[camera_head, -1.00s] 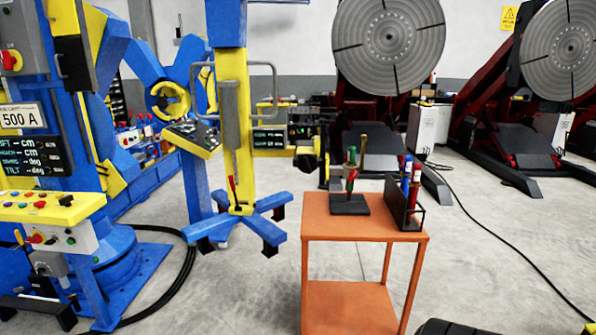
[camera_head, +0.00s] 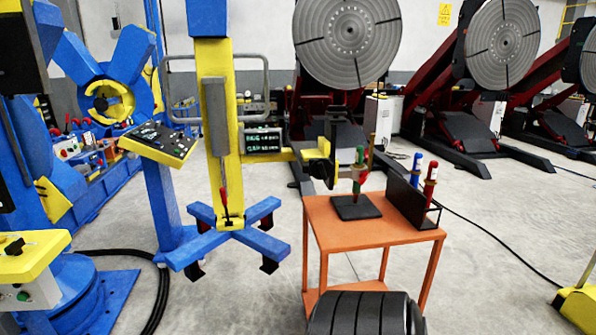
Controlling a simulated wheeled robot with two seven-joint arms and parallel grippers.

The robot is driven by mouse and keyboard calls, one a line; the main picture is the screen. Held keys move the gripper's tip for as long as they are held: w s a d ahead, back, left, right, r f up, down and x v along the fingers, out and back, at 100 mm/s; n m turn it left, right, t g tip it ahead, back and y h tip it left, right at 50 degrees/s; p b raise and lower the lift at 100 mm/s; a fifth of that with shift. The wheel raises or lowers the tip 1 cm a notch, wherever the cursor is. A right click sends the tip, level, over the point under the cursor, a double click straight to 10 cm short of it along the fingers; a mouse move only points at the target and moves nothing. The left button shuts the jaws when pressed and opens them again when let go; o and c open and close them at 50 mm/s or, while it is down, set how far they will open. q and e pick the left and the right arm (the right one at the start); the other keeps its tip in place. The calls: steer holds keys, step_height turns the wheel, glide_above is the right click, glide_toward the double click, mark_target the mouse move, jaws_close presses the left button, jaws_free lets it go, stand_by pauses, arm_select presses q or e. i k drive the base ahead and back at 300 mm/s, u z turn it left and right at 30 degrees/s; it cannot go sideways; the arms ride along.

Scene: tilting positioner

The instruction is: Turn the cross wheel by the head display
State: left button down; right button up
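A small black head display (camera_head: 263,140) with green figures sits on the right side of the yellow column (camera_head: 232,165), on a horizontal yellow arm. Near the right end of that arm is a dark, knob-like part (camera_head: 321,169) beside a yellow block (camera_head: 324,147). It may be the cross wheel, but its spokes are too small to make out. Neither of my grippers is in view, and nothing is seen touching these parts.
An orange cart (camera_head: 335,234) with upright tools and a black rack (camera_head: 405,197) stands in front of the arm's right end. A black ribbed cylinder (camera_head: 360,313) is at the bottom edge. Blue column feet (camera_head: 200,248) spread left. Floor to the right is mostly clear.

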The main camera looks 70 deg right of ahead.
mark_target(322, 169)
steer(key=z, duration=0.25)
steer(key=i, duration=0.85)
steer(key=z, duration=1.1)
steer(key=i, duration=0.8)
steer(key=z, duration=0.65)
